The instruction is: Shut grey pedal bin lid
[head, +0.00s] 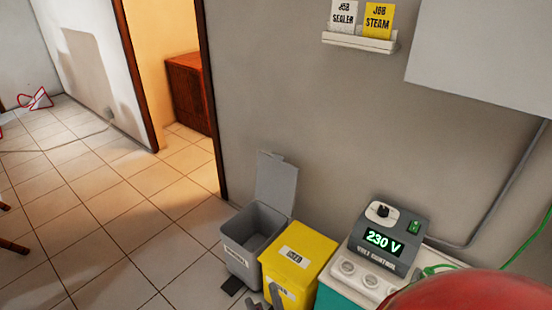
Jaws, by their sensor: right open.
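The grey pedal bin (240,256) stands on the tiled floor against the wall, left of a yellow bin. Its lid (275,182) is up, standing nearly upright at the back against the wall, and the inside of the bin shows. A dark pedal (232,285) sticks out low at its front. My right gripper (264,299) is at the bottom edge, partly cut off, in front of the yellow bin and right of the pedal. It is open, with nothing seen between its fingers. My left gripper is not in view.
The yellow bin (311,249) with a label on top stands right beside the grey one. Right of it, a control box (388,238) reading 230 V sits on a teal and white unit. A doorway opens behind on the left. The tiled floor (130,235) at left is largely clear.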

